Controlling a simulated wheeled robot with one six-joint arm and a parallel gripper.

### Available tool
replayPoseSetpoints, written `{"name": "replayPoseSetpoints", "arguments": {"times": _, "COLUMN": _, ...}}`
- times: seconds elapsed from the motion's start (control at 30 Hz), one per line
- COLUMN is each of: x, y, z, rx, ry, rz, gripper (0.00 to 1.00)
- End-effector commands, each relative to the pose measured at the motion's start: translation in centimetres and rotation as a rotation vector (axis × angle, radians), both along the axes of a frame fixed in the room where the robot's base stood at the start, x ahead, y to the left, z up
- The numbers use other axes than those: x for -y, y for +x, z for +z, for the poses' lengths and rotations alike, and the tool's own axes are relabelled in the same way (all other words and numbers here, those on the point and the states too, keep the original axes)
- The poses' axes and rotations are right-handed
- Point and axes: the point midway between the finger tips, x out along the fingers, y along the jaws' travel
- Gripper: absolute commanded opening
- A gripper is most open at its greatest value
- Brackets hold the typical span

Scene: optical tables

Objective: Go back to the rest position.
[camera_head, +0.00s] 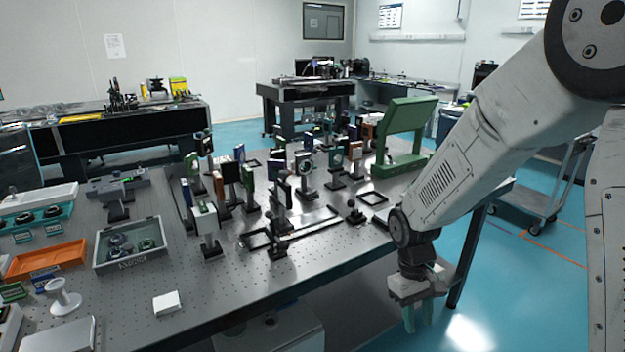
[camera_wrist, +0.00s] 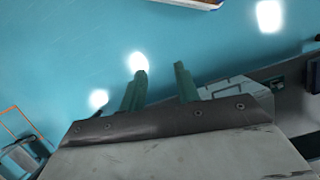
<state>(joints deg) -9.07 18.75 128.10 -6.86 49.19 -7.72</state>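My gripper (camera_head: 418,315) hangs at the right of the head view, past the front right edge of the optical table (camera_head: 225,290), over the blue floor. Its fingers point down. In the wrist view my gripper (camera_wrist: 160,85) shows two green fingers standing apart with only blue floor between them. It is open and holds nothing. My arm reaches down to it from the upper right of the head view and hides part of the table's right end.
Several optical mounts stand on the table, with a green stand (camera_head: 400,135) near its right end. A grey tray (camera_head: 130,243), an orange tray (camera_head: 45,259) and a white block (camera_head: 167,303) lie at left. A cart (camera_head: 535,195) stands at right. Floor around the gripper is clear.

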Motion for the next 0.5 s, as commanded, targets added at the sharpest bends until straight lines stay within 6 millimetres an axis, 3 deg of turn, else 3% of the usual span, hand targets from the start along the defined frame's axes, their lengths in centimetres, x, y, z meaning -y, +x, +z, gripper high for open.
{"name": "replayPoseSetpoints", "arguments": {"times": 0.03, "x": 0.5, "y": -1.4, "z": 2.4, "rx": 0.004, "ry": -0.003, "rz": -0.042, "gripper": 0.32}}
{"name": "replayPoseSetpoints", "arguments": {"times": 0.2, "x": 1.7, "y": -6.5, "z": 8.5, "rx": 0.001, "ry": -0.007, "rz": -0.163, "gripper": 0.32}}
{"name": "replayPoseSetpoints", "arguments": {"times": 0.5, "x": 3.0, "y": -15.2, "z": 15.9, "rx": 0.068, "ry": 0.025, "rz": -0.305, "gripper": 0.32}}
